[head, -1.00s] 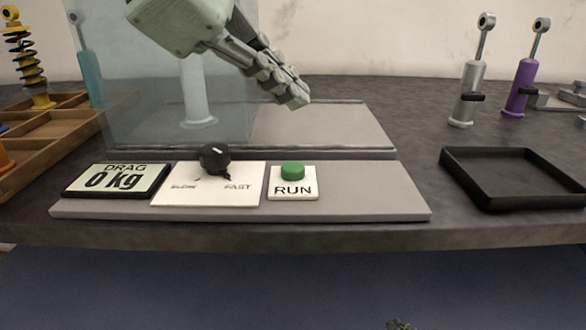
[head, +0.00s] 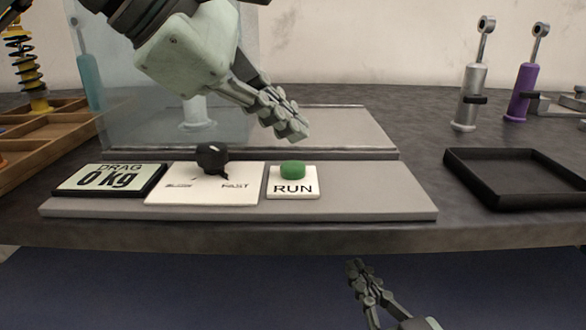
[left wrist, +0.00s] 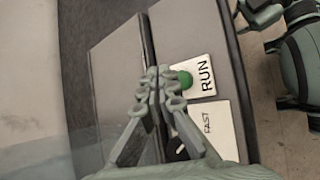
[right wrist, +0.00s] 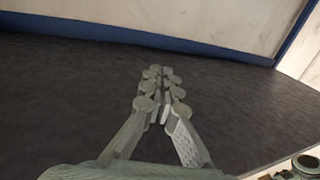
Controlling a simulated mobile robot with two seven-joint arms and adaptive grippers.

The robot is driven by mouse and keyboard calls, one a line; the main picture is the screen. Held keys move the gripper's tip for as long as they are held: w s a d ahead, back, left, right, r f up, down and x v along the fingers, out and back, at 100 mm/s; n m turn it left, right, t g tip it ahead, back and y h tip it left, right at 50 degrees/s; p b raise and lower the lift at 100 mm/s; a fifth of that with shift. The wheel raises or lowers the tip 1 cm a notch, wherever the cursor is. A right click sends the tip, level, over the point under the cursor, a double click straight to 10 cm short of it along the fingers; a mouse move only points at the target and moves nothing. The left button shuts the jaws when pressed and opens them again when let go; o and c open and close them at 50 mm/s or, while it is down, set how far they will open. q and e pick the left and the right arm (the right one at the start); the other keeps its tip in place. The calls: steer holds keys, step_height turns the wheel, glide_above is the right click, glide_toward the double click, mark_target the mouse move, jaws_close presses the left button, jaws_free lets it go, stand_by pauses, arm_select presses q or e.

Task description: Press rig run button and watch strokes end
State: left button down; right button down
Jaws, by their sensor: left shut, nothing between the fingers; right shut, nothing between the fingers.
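The green RUN button (head: 293,169) sits on a white plate (head: 292,191) marked RUN, on the grey control panel (head: 350,196). My left gripper (head: 292,130) is shut and empty, above and just behind the button, apart from it. In the left wrist view the button (left wrist: 184,79) shows just right of the fingertips (left wrist: 160,72). The drag display (head: 108,180) reads 0 kg. The black speed knob (head: 212,158) stands on the SLOW–FAST plate left of the button. My right gripper (head: 356,268) is shut and empty, low in front of the bench edge.
A clear guard box (head: 120,110) stands behind the panel, partly hidden by my left arm. A black tray (head: 520,190) lies to the right. Silver (head: 470,95) and purple (head: 521,90) dampers stand behind it. A wooden rack (head: 45,142) is at the left.

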mark_target(293, 169)
arm_select(q)
steer(key=shift+f+b, duration=0.5)
steer(key=shift+f, duration=0.2)
arm_select(e)
steer(key=shift+s+a+r+t+y, duration=0.35)
steer(key=shift+r+t, duration=0.2)
steer(key=shift+r, duration=0.65)
steer(key=shift+s+a+r+t+y, duration=0.35)
steer(key=shift+r+t, duration=0.25)
steer(key=shift+r, duration=0.55)
steer(key=shift+s+a+r+t+y, duration=0.25)
steer(key=shift+a+r+t+y, duration=0.25)
steer(key=shift+r, duration=0.7)
steer(key=shift+d, duration=0.15)
arm_select(q)
steer(key=shift+f+b, duration=0.45)
steer(key=shift+b, duration=0.3)
arm_select(e)
steer(key=shift+f, duration=0.7)
